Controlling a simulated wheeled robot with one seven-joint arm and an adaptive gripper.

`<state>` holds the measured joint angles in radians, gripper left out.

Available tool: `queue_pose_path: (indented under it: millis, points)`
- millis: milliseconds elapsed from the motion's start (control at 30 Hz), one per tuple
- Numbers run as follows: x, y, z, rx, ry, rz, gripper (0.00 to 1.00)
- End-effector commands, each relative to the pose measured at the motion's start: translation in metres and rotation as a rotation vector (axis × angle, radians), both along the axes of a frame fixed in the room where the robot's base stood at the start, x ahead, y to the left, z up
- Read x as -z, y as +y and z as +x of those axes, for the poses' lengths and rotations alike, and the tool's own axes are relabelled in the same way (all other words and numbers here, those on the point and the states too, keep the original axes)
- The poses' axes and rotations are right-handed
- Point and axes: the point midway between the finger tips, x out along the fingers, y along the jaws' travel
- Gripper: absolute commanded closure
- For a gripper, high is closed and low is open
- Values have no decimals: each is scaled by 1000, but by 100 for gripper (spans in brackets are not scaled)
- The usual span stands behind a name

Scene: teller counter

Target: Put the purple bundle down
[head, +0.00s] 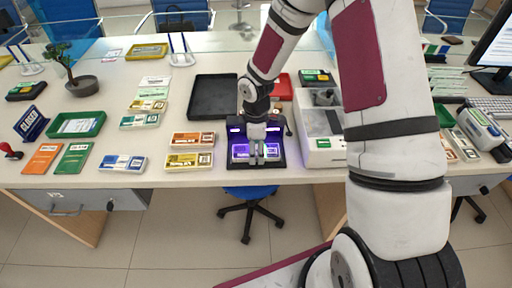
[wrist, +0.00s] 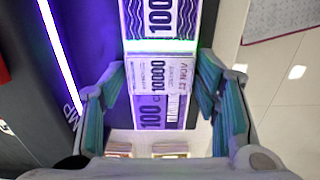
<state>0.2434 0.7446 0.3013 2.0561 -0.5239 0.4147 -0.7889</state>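The purple bundle (head: 241,152) is a banknote bundle with a pale band, lit violet, at the black lamp-lit device (head: 281,159) near the counter's front edge. My gripper (head: 257,158) points down over its middle. In the wrist view the purple bundle (wrist: 150,110) lies lengthwise between the teal-padded fingers of my gripper (wrist: 161,75). Whether the bundle touches the device's floor is hidden.
Brown (head: 194,140) and yellow (head: 189,162) bundles lie just left of the device. A dark tray (head: 212,97) is behind, and a white machine (head: 319,130) stands close on the right. The counter's front edge is near. Bare counter (head: 100,100) shows further left.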

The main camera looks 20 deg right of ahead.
Motion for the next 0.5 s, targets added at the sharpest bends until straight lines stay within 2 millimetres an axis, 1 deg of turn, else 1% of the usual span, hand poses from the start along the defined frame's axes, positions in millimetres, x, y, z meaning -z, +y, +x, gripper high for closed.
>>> queue_pose_path:
  millis: [333, 433, 500]
  points:
    - [-1, 0, 0, 0, 0, 0, 30]
    - [-7, 0, 0, 1, -2, 0, 30]
    - [-15, -1, 1, 2, -4, 1, 30]
